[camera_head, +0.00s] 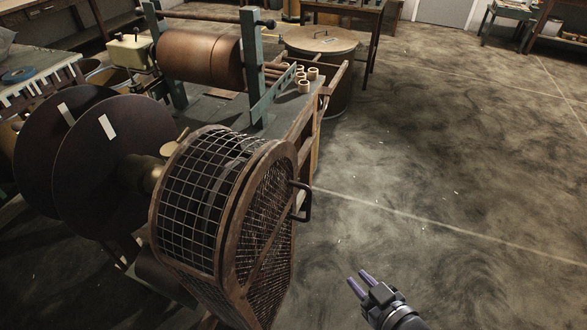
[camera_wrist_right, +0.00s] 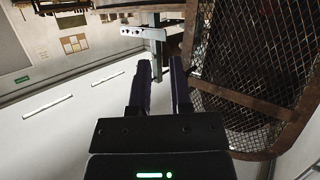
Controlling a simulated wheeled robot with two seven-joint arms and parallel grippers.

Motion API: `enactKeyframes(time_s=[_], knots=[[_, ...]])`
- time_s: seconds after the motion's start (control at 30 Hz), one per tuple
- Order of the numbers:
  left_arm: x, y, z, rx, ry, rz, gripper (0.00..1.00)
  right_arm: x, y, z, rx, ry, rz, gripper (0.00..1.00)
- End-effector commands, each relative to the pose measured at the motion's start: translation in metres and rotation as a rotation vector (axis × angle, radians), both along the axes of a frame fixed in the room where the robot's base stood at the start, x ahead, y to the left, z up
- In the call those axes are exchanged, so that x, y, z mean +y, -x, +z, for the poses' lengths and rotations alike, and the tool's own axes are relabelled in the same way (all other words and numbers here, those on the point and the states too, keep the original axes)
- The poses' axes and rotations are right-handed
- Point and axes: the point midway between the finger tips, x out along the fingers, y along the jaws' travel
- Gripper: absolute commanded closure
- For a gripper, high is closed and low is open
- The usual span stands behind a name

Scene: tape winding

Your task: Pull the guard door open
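The guard door (camera_head: 266,240) is a brown-framed mesh panel on the right side of the rounded guard housing (camera_head: 198,205). It looks shut against the housing. A dark bar handle (camera_head: 306,202) sticks out from its right edge. My right gripper (camera_head: 359,284) is open and empty, below and to the right of the handle, apart from it. In the right wrist view its two fingers (camera_wrist_right: 159,88) are spread with nothing between them, and the mesh door (camera_wrist_right: 258,60) fills the upper right. The handle is not clear in that view. My left gripper is not in view.
Large dark discs (camera_head: 118,165) stand left of the guard. A machine bench with a copper-coloured roller (camera_head: 200,57) and several small rings (camera_head: 304,86) lies behind it. A round lidded drum (camera_head: 320,42) stands further back. The floor (camera_head: 440,170) to the right is clear.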

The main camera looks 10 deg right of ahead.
Motion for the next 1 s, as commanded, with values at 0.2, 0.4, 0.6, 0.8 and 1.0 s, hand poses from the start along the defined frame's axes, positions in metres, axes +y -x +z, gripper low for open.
enactKeyframes(time_s=[0.2, 0.4, 0.6, 0.8, 1.0], knots=[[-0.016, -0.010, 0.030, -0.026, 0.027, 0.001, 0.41, 0.035, -0.015, 0.138, -0.277, -0.165, 0.088, 0.75], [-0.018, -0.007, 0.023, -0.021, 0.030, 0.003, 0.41, 0.049, -0.046, 0.140, -0.296, -0.179, 0.090, 0.75], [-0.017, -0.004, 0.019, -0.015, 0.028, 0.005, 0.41, 0.066, -0.085, 0.140, -0.291, -0.178, 0.091, 0.75], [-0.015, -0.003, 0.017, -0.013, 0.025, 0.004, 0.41, 0.073, -0.104, 0.140, -0.289, -0.175, 0.092, 0.75], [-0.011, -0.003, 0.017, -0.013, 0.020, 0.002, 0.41, 0.074, -0.106, 0.139, -0.286, -0.175, 0.092, 0.75]])
